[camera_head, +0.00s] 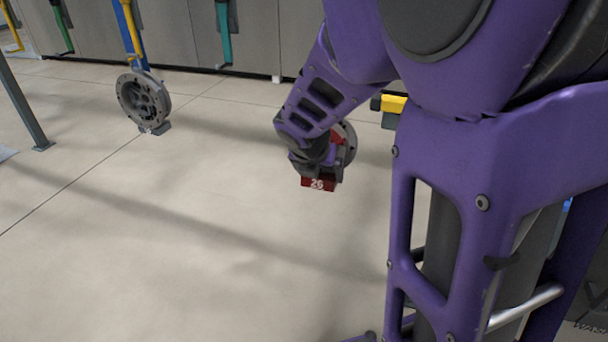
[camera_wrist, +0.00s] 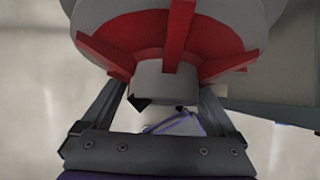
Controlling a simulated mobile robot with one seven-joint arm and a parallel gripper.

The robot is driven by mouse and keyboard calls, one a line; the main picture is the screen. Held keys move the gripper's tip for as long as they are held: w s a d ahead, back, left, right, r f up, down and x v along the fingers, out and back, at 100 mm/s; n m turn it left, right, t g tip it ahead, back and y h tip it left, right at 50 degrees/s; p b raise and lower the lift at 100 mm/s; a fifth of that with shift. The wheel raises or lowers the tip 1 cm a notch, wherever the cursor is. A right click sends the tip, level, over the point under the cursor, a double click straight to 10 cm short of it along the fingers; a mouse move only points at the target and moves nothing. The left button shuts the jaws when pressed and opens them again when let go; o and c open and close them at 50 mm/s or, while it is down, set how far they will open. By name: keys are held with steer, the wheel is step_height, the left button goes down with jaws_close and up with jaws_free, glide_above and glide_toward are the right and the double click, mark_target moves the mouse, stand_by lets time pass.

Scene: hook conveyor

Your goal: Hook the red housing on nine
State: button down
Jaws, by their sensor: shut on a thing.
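The red housing (camera_head: 339,138) is in my gripper (camera_head: 318,160), low in the middle of the head view and mostly hidden behind the wrist. Its grey round rim shows to the right of the wrist. A dark red plate marked 26 (camera_head: 318,184) shows just below the gripper. In the wrist view, the housing's red ribbed body (camera_wrist: 230,48) fills the top, and my gripper's two fingers (camera_wrist: 160,88) stand on either side of its grey hub. I see no hook marked nine; no hook number is readable.
A grey round housing (camera_head: 143,98) hangs on a yellow hook at the left. A green hook (camera_head: 63,27) and a teal hook (camera_head: 224,35) hang farther back, before grey cabinets (camera_head: 180,30). A grey post (camera_head: 22,105) stands far left. The floor between is clear.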

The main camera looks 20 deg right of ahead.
steer(key=shift+s+d+r, duration=0.1)
steer(key=shift+d+r, duration=0.15)
steer(key=shift+r, duration=0.25)
steer(key=shift+s+d+r, duration=0.1)
steer(key=shift+d+r, duration=0.1)
steer(key=shift+r, duration=0.3)
steer(key=w+d+f+p, duration=0.2)
steer(key=w+d, duration=0.4)
steer(key=w, duration=0.3)
steer(key=shift+w+d+p, duration=0.3)
steer(key=shift+w, duration=0.05)
stand_by(0.7)
stand_by(0.6)
